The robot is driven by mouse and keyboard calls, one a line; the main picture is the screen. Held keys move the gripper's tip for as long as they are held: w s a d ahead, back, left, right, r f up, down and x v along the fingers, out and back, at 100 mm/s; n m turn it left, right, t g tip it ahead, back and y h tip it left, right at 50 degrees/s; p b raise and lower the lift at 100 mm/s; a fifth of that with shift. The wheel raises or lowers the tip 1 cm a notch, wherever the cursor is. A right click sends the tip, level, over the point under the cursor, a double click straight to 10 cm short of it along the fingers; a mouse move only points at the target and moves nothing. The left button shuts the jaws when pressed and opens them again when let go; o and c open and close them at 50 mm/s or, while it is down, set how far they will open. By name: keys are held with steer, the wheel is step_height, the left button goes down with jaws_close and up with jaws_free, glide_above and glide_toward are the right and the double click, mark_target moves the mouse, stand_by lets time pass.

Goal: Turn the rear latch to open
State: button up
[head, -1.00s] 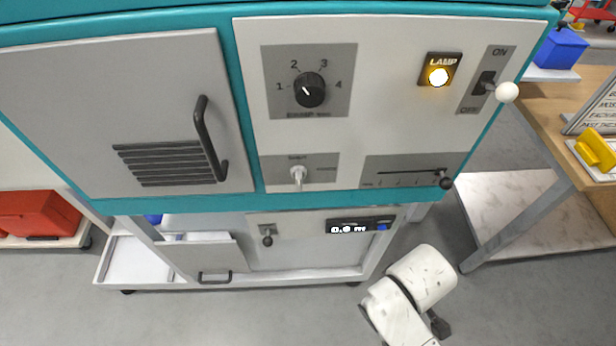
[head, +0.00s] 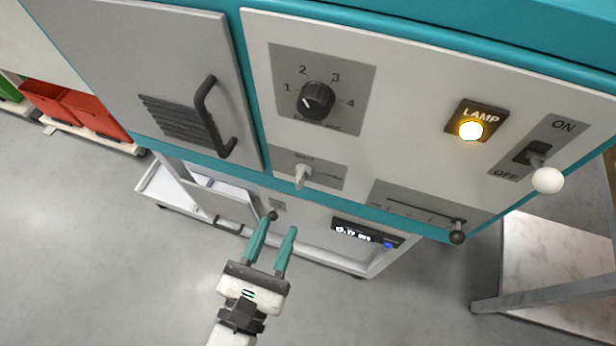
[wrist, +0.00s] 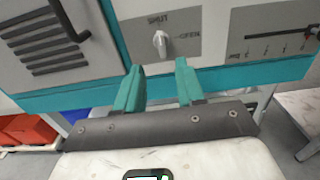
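The latch (head: 301,175) is a small pale turn-handle on a grey plate low on the cabinet's white front panel. In the wrist view the latch (wrist: 160,42) stands upright, with SHUT written above it and OPEN to its right. My gripper (head: 279,227) has two teal fingers, open and empty, below the latch in the head view. In the wrist view my gripper (wrist: 158,68) has its fingertips to either side and below the latch, apart from it.
A numbered dial (head: 317,99), lit lamp (head: 470,130), white-tipped switch (head: 547,180) and slider knob (head: 457,237) share the panel. A door handle (head: 212,118) sticks out to the left. Below is a cart with a display (head: 366,234). Open floor lies in front.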

mark_target(298, 185)
steer(key=p+x, duration=0.1)
steer(key=x, duration=0.9)
steer(key=shift+d+f, duration=0.1)
jaws_close()
